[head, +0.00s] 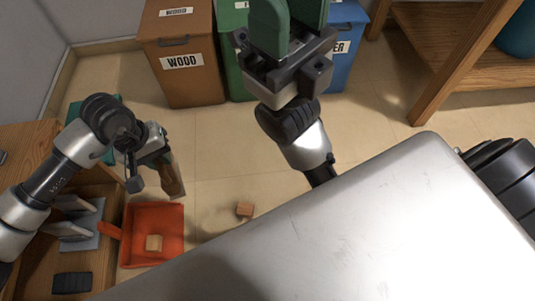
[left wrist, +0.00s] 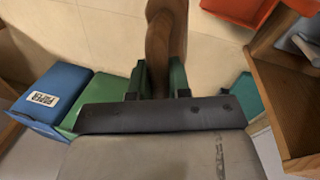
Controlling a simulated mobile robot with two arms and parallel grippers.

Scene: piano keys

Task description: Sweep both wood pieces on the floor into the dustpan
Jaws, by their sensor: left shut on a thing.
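The orange dustpan (head: 173,222) lies on the floor at lower left in the head view, and its edge shows in the left wrist view (left wrist: 240,10). One small wood piece (head: 154,243) sits in the dustpan. The other wood piece (head: 244,209) lies on the floor to the dustpan's right. My left gripper (head: 158,158) is shut on a brown wooden tool (head: 173,181), above the dustpan in the picture. The tool's wood (left wrist: 160,35) shows between the green fingers in the left wrist view; its far end is cut off. My right gripper (head: 288,28) is raised at top centre, fingertips near the frame edge.
A brown WOOD bin (head: 185,85), a green bin (head: 236,60) and a blue bin (head: 345,70) stand along the back. A wooden cabinet (head: 28,135) is at left and a wooden shelf (head: 445,60) at right. The tiled floor right of the loose wood piece is partly hidden by my body.

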